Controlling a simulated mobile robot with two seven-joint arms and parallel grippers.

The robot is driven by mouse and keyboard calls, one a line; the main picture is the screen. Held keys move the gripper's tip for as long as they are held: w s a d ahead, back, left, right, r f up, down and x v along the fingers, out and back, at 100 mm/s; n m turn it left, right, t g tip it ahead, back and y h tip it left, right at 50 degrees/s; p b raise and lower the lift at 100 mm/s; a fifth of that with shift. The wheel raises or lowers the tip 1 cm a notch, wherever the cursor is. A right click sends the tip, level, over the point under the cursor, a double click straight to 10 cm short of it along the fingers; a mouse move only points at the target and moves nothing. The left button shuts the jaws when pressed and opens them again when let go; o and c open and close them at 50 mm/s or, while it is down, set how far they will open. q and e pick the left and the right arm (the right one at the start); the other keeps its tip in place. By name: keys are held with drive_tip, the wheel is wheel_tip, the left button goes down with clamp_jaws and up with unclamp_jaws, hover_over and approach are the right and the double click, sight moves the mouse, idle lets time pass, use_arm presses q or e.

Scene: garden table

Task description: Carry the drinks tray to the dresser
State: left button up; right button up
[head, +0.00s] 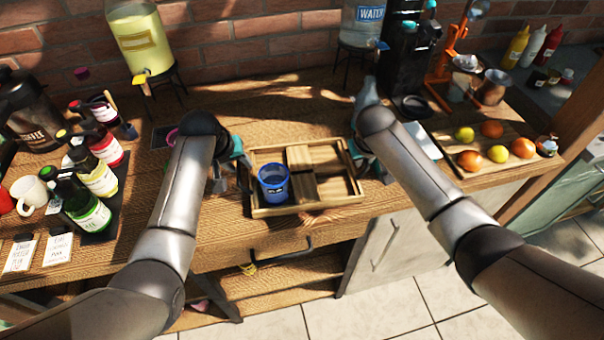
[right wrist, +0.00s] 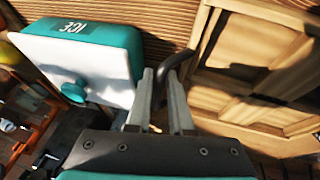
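The drinks tray (head: 308,208) is a light wooden tray with low walls and dividers, near the table's front edge; I cannot tell whether it touches the tabletop. A blue cup (head: 273,184) stands upright in its left compartment. My left gripper (head: 232,180) is at the tray's left end; my forearm partly hides it, and its finger gap is unclear. My right gripper (head: 361,160) is at the tray's right end. In the right wrist view its fingers (right wrist: 163,88) are close together on the tray's dark curved handle (right wrist: 205,32), beside the tray wall (right wrist: 202,82).
A white and teal ice box (right wrist: 88,62) stands close beside my right gripper. A fruit board (head: 480,178) lies to the right. Bottles (head: 92,213), a mug (head: 30,194) and cards crowd the left. Drink dispensers (head: 140,40) stand behind; the wood behind the tray is clear.

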use_arm(q)
drive_tip(key=c, duration=0.3)
use_arm(e)
clamp_jaws()
use_arm(q)
clamp_jaws()
idle(0.6)
